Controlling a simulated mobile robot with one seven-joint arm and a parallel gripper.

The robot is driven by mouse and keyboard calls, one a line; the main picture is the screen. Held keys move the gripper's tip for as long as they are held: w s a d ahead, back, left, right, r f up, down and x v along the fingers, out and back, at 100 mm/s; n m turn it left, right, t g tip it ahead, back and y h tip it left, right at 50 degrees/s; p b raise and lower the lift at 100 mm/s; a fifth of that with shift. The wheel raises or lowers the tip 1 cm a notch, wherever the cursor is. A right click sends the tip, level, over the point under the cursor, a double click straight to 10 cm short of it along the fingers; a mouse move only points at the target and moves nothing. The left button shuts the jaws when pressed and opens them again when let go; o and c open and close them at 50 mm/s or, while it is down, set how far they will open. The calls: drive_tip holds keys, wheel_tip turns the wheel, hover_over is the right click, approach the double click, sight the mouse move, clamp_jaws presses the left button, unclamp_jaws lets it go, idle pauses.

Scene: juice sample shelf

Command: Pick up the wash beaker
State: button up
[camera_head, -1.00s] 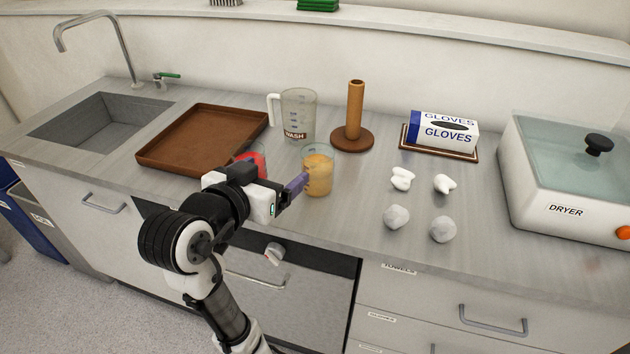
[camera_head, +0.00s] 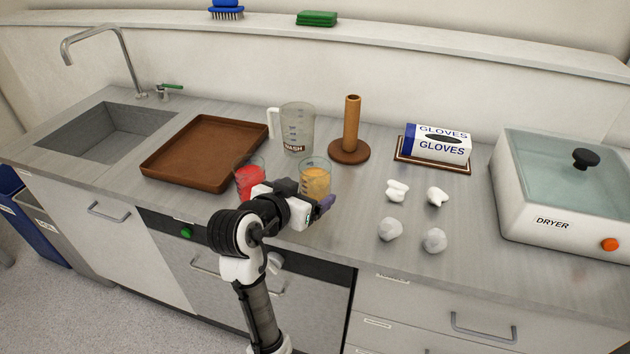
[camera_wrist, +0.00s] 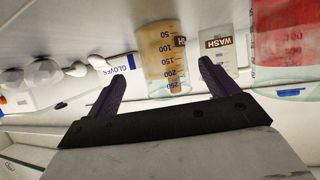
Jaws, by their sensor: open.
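The wash beaker (camera_head: 297,127) is a clear jug with a white handle and a WASH label, upright on the counter behind two juice beakers. It also shows in the wrist view (camera_wrist: 222,52), beyond the fingers and partly hidden. My gripper (camera_head: 320,203) is at the counter's front, close to the orange juice beaker (camera_head: 315,181). In the wrist view my gripper (camera_wrist: 165,78) has its two fingers spread with nothing held between them. The orange beaker (camera_wrist: 165,65) shows past the gap between the fingers. A red juice beaker (camera_head: 249,180) stands left of the orange one.
A brown tray (camera_head: 205,185) lies to the left near the sink (camera_head: 105,130). A wooden post (camera_head: 351,125) stands right of the wash beaker. A glove box (camera_head: 437,143), several white lumps (camera_head: 390,229) and the dryer (camera_head: 555,220) are farther right.

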sight(307, 188)
drive_tip(key=shift+p+x, duration=0.65)
drive_tip(key=shift+x, duration=1.75)
drive_tip(key=shift+w+a+r, duration=0.1)
drive_tip(key=shift+a, duration=0.1)
drive_tip(key=c, duration=1.3)
drive_tip(key=shift+r, duration=0.15)
